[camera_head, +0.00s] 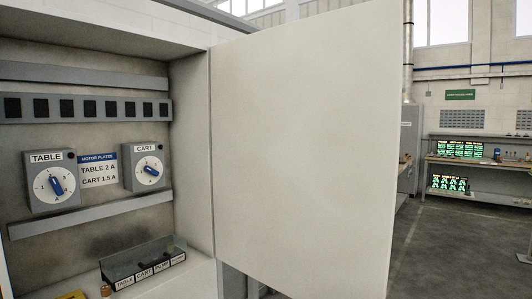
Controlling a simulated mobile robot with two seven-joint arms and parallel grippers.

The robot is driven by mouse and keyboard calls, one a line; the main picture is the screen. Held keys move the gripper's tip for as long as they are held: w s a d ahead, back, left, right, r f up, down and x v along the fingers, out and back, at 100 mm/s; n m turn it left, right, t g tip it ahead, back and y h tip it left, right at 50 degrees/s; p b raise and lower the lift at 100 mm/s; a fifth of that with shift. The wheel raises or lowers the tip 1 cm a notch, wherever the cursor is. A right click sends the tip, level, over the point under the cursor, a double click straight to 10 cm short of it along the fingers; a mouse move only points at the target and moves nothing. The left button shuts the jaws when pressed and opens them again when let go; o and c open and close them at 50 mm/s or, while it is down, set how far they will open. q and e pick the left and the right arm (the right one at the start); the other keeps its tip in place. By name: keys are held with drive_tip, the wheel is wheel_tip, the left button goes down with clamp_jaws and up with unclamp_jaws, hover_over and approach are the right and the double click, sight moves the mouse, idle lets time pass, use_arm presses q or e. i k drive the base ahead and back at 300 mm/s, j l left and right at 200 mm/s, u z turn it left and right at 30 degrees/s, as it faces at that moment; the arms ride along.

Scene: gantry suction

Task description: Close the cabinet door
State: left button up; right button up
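The cabinet door (305,150) is a large plain off-white panel in the middle of the head view. It stands open, joined to the cabinet's right side wall (192,150) along a vertical edge and swung out to the right. The cabinet (110,22) is open on the left, with its inside showing. No handle shows on the visible face of the door. Neither of my grippers is in the view.
Inside the cabinet are a TABLE dial (50,182), a CART dial (144,168), and a labelled tray (143,266) on the bottom ledge. A yellow object (72,296) lies at its lower left. Clear floor (440,250) and a workbench (475,163) lie beyond, right.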

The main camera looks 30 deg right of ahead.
sight(306, 113)
drive_tip(key=u, duration=1.3)
drive_tip(key=k+l, duration=0.15)
drive_tip(key=l, duration=0.4)
drive_tip(key=k+l, duration=0.1)
drive_tip(key=l, duration=0.45)
drive_tip(key=k+l, duration=0.15)
drive_tip(key=l, duration=0.35)
drive_tip(key=k+l, duration=0.15)
drive_tip(key=l, duration=0.4)
drive_tip(key=k+l, duration=0.1)
drive_tip(key=l, duration=0.45)
drive_tip(key=k+l, duration=0.15)
drive_tip(key=l, duration=0.4)
drive_tip(key=k+l, duration=0.1)
drive_tip(key=l, duration=0.4)
drive_tip(key=k+l, duration=0.15)
drive_tip(key=l, duration=0.4)
drive_tip(key=l+u, duration=0.15)
drive_tip(key=k+l, duration=0.05)
drive_tip(key=l, duration=0.05)
